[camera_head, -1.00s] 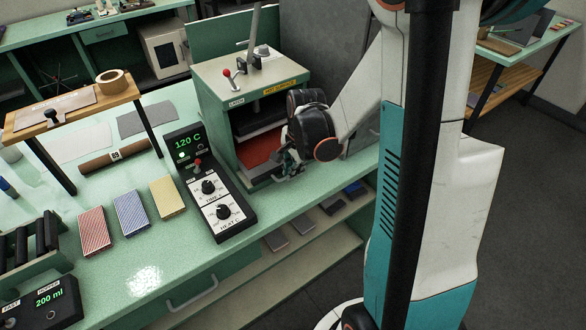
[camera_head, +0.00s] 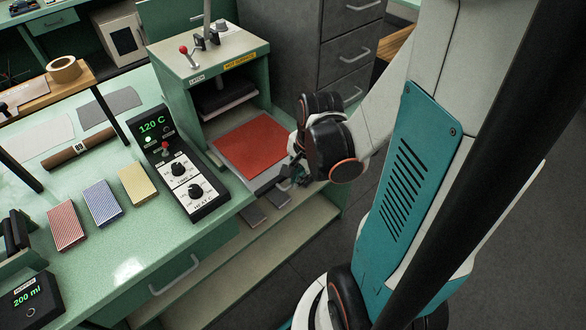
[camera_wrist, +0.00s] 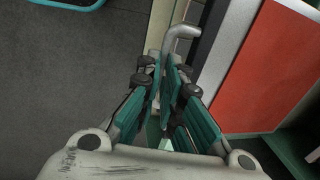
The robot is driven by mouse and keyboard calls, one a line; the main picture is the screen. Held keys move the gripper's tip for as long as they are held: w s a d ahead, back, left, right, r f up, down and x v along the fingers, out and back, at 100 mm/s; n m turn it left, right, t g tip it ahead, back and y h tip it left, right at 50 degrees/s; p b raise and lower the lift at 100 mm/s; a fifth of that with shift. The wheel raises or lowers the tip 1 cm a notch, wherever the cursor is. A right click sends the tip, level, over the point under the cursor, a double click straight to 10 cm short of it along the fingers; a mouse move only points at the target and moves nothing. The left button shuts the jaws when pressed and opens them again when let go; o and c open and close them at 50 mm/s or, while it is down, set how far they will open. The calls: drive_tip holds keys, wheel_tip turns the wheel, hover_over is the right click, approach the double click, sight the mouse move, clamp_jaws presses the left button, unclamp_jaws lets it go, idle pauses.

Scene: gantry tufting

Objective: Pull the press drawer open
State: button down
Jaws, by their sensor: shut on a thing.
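The green press (camera_head: 237,72) stands on the bench, and its grey drawer (camera_head: 268,179) is out toward the front right. A red pad (camera_head: 256,144) lies flat in the drawer; it also shows at the right of the wrist view (camera_wrist: 272,72). My gripper (camera_head: 291,174) is at the drawer's front edge. In the wrist view, my gripper's teal fingers (camera_wrist: 170,90) are closed around the grey bar handle (camera_wrist: 181,34), whose bent end sticks out beyond them. The gripped stretch of the handle is mostly hidden.
A control box (camera_head: 181,170) reading 120 C stands left of the drawer. Striped blocks (camera_head: 102,204) lie on the bench (camera_head: 125,240). A lower shelf (camera_head: 225,265) runs below the drawer. A grey cabinet (camera_head: 345,55) stands behind my arm. Floor is clear at the right.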

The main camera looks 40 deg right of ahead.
drive_tip(key=c, duration=2)
unclamp_jaws()
